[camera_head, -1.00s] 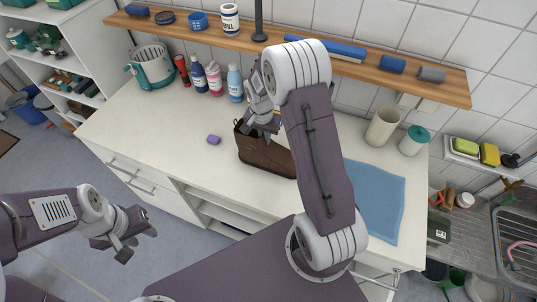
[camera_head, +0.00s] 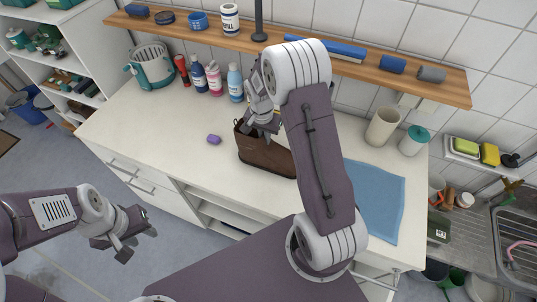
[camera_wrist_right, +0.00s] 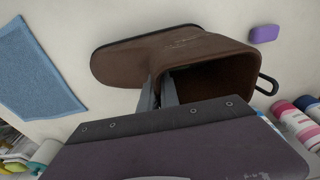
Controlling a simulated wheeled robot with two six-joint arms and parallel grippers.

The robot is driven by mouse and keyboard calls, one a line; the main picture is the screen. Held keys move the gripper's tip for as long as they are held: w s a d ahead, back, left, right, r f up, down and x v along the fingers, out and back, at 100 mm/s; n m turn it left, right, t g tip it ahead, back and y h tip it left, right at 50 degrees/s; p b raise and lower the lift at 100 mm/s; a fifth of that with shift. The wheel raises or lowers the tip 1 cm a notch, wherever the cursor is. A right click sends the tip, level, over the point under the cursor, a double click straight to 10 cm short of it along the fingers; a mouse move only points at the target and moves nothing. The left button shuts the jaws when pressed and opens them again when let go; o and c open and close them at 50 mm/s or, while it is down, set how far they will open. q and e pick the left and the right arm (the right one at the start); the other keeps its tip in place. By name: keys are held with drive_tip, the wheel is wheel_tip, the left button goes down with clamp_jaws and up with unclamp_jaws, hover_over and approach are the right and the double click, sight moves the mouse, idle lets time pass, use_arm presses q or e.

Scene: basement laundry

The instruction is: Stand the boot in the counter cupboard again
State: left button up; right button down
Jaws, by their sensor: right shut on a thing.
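Open shelf spaces of the counter cupboard (camera_head: 222,214) show below the countertop.
A purple sponge (camera_head: 214,140) lies left of the boot. Several bottles (camera_head: 214,78) and a teal-and-white bucket (camera_head: 152,66) stand behind. A blue cloth (camera_head: 374,195) lies to the right. A wooden shelf (camera_head: 290,45) overhangs the back. The counter's left part is clear.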

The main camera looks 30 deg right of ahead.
idle(0.7)
drive_tip(key=shift+r, duration=0.5)
drive_tip(key=shift+r+b, duration=0.4)
drive_tip(key=shift+r, duration=1.05)
drive_tip(key=s+d+r+b, duration=0.2)
drive_tip(key=s+d+r, duration=0.3)
drive_tip(key=s, duration=0.5)
wheel_tip(320, 180, up, 2)
drive_tip(key=shift+d+r, duration=0.1)
drive_tip(key=shift+d, duration=0.3)
drive_tip(key=shift+s, duration=0.1)
